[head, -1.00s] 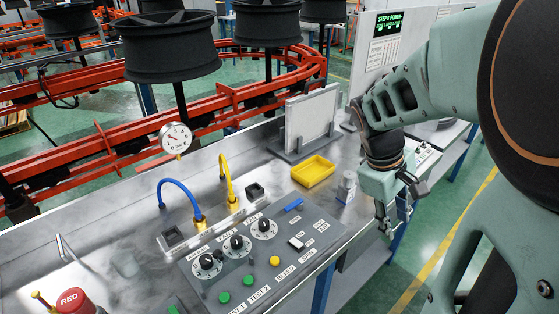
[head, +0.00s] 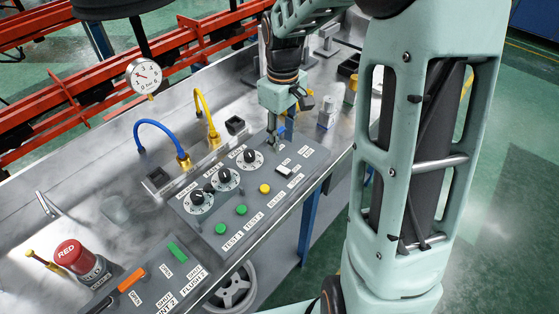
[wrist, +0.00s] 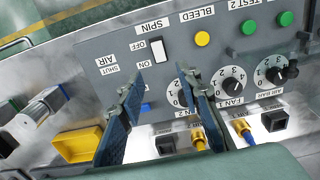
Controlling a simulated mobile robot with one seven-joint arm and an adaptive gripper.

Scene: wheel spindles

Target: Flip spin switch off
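The spin switch is a white rocker (wrist: 158,50) in the wrist view, under the SPIN label and beside the OFF and ON labels. It also shows as a small white rocker (head: 284,171) on the grey control panel (head: 262,205) in the head view. Which side of it is pressed, I cannot tell. My gripper (wrist: 157,84) is open and empty, its two blue-padded fingers apart, with the switch ahead of the gap between them. In the head view my gripper (head: 275,145) hangs over the panel's far right part, just beyond the switch, and does not visibly touch it.
Dial knobs (head: 225,178), green buttons (head: 241,210) and a yellow button (head: 264,188) share the panel. Blue (head: 160,130) and yellow (head: 205,110) hoses arch behind it. A yellow tray (wrist: 72,145) lies at lower left in the wrist view.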

